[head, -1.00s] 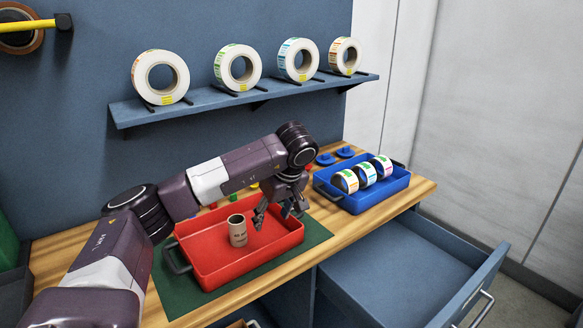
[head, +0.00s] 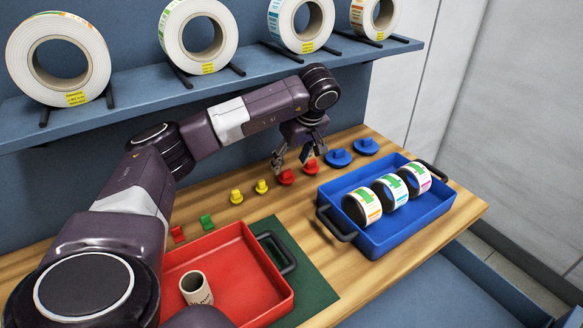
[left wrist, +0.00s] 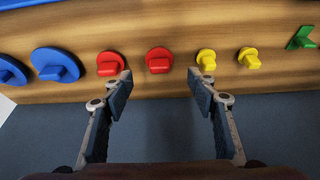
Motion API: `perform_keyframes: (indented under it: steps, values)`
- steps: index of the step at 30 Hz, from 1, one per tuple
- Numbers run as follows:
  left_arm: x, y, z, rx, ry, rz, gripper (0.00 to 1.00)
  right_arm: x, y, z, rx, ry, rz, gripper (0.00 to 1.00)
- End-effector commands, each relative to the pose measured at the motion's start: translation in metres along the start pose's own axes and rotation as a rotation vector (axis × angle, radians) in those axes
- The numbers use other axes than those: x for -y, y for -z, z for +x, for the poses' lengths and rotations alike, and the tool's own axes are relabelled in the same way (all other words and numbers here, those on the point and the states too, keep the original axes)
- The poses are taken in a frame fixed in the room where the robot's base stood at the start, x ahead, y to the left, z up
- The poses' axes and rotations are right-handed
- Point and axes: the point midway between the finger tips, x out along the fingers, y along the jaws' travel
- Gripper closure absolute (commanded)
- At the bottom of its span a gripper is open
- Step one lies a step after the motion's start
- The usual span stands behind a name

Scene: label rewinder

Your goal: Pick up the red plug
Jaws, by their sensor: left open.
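Two red plugs sit on the wooden bench in a row of coloured plugs. One red plug (head: 286,177) is beside the yellow ones, and the other red plug (head: 311,167) is nearer the blue ones. My left gripper (head: 293,157) is open and empty just above them, pointing down. In the left wrist view, the red plug beside the yellow ones (left wrist: 159,60) lies ahead of the gap between my fingertips (left wrist: 159,76). The other red plug (left wrist: 110,64) is just beyond the left fingertip. My right gripper is not seen.
Yellow plugs (head: 262,187), green plugs (head: 206,222) and blue plugs (head: 338,158) flank the red ones. A blue tray (head: 400,238) with label rolls stands right. A red tray (head: 232,270) holds a cardboard core (head: 195,288). A shelf (head: 130,97) with large rolls overhangs behind.

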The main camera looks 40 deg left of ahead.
Motion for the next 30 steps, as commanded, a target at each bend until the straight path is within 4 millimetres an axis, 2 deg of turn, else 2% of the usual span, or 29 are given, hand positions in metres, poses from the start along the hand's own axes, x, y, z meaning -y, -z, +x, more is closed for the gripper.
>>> perform_keyframes:
  steps: [1, 3, 7, 11, 15, 19, 24, 30]
  values:
    - [0.001, 0.000, 0.007, 0.000, 0.005, 0.000, 0.47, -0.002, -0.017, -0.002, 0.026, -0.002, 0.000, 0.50]
    - [0.001, 0.000, 0.015, 0.000, 0.005, 0.000, 0.47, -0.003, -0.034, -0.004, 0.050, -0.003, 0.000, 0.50]
    - [-0.001, 0.000, 0.029, 0.001, 0.005, -0.001, 0.47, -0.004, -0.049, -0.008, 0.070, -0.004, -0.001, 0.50]
    - [-0.005, -0.001, 0.049, 0.002, 0.005, -0.001, 0.47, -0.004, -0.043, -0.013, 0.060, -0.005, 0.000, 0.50]
    - [-0.005, -0.001, 0.066, 0.000, 0.003, 0.000, 0.47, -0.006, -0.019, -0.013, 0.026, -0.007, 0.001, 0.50]
    - [-0.005, -0.001, 0.071, 0.000, 0.001, 0.000, 0.47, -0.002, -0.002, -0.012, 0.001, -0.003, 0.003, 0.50]
    - [-0.006, -0.001, 0.071, 0.000, 0.001, 0.000, 0.47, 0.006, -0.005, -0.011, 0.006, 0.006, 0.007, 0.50]
    - [-0.006, -0.001, 0.071, 0.000, 0.001, 0.000, 0.69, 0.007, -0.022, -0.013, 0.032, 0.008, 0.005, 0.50]
